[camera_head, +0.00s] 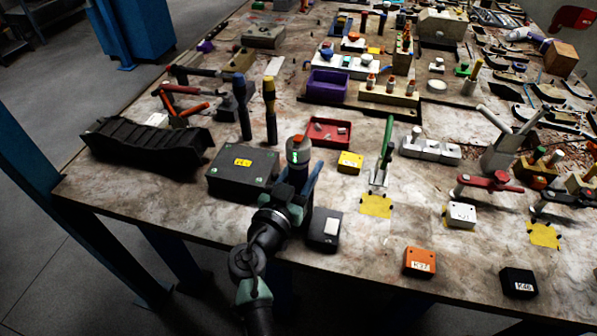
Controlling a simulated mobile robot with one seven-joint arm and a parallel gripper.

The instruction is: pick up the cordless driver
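My arm reaches up from the bottom of the head view. Its end, my gripper (296,188), is over the front of the table (375,262), beside the dark labelled box (242,171). I cannot pick out the cordless driver with certainty. A red tool-like shape (574,18) is cut off at the top right.
A ribbed black object (147,146) lies at the left edge. A black block (325,229) is close right of my arm. A red tray (328,132) and green-handled clamp (386,150) stand beyond. The right and back are crowded. Bare tabletop shows around the orange block (420,261).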

